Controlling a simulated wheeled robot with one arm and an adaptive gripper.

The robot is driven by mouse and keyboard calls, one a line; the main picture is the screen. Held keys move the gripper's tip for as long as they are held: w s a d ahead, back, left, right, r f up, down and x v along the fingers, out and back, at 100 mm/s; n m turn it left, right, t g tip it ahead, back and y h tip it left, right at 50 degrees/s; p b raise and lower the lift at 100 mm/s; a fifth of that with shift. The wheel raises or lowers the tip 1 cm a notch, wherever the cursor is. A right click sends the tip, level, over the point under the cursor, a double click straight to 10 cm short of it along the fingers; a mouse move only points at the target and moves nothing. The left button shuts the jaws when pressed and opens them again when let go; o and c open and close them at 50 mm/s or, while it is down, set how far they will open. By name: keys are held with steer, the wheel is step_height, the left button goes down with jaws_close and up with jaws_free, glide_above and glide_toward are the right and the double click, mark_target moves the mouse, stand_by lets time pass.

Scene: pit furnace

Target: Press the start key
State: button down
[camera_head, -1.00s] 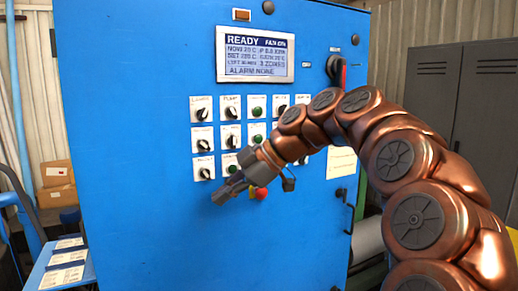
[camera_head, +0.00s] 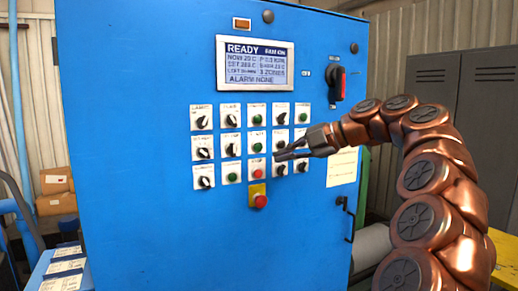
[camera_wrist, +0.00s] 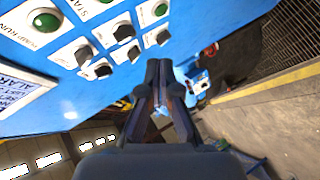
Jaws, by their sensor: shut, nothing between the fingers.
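A blue cabinet (camera_head: 150,225) carries a grid of white-labelled switches and buttons below its screen. Green buttons (camera_head: 257,119) and a red button (camera_head: 255,172) show among black rotary switches (camera_head: 203,121). The labels are too small in the head view to single out the start key. My gripper (camera_head: 278,156) is shut and empty, in front of the right-middle of the grid. Its fingertips also show in the wrist view (camera_wrist: 159,66); contact cannot be told.
The screen (camera_head: 255,62) reads READY and ALARM NONE. A red emergency button (camera_head: 260,201) on a yellow plate sits below the grid. Grey lockers (camera_head: 430,95) stand to the right, boxes (camera_head: 56,190) to the left.

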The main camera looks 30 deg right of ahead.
mark_target(258, 147)
steer(key=shift+w, duration=0.15)
steer(key=shift+w+d+p, duration=0.2)
steer(key=shift+w+p, duration=1.05)
steer(key=shift+w, duration=0.9)
steer(key=shift+w+d+p, duration=0.2)
steer(key=shift+w+p, duration=1.05)
steer(key=shift+w, duration=0.85)
steer(key=shift+w+f, duration=0.1)
steer(key=shift+w, duration=0.05)
steer(key=shift+w+b, duration=0.25)
steer(key=shift+b, duration=0.1)
steer(key=shift+w+d, duration=0.1)
steer(key=shift+w, duration=0.3)
steer(key=shift+s+b, duration=0.15)
steer(key=shift+b, duration=0.15)
steer(key=shift+s+b, duration=0.7)
